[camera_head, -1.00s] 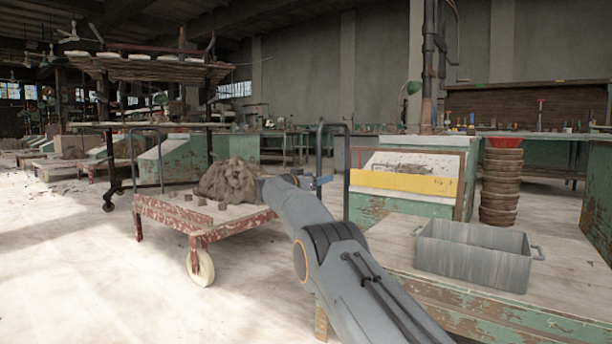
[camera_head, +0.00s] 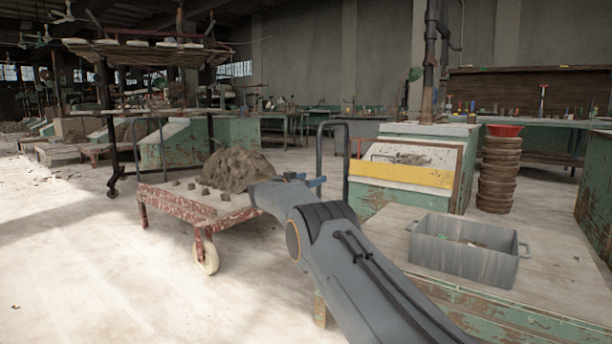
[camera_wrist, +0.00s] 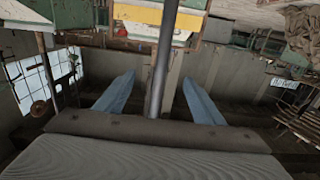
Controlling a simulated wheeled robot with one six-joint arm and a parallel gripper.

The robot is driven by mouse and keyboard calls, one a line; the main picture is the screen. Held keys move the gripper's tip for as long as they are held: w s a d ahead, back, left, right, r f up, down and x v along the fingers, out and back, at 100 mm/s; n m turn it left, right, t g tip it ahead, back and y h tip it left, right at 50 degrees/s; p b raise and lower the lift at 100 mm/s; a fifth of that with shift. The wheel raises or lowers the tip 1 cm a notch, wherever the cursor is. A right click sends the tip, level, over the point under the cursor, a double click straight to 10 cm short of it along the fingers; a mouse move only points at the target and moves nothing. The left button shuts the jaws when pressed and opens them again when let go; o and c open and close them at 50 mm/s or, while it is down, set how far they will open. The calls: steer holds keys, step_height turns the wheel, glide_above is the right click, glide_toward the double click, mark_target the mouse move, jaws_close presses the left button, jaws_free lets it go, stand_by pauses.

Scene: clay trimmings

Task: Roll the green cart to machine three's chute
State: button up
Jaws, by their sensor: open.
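A low cart (camera_head: 185,207) with a worn red-and-white frame, a pale top and a cream wheel stands left of my arm. I see no clearly green cart. A clay heap (camera_head: 238,169) and several small clay blocks lie on the cart. Grey tube handles rise at its ends; the right handle (camera_head: 346,160) stands just beyond my gripper (camera_head: 315,181). In the upside-down wrist view my gripper (camera_wrist: 159,79) has its blue fingers spread, with a dark post (camera_wrist: 161,65) showing between them, apart from both. Green machines with sloped pale fronts stand behind; I cannot tell which is three.
A low bench (camera_head: 560,272) with a grey metal bin (camera_head: 462,250) is close on the right. A green machine (camera_head: 410,172) with a yellow strip and stacked baskets (camera_head: 497,180) stand behind it. Open floor (camera_head: 80,260) lies at left.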

steer(key=p+v, duration=0.3)
stand_by(0.4)
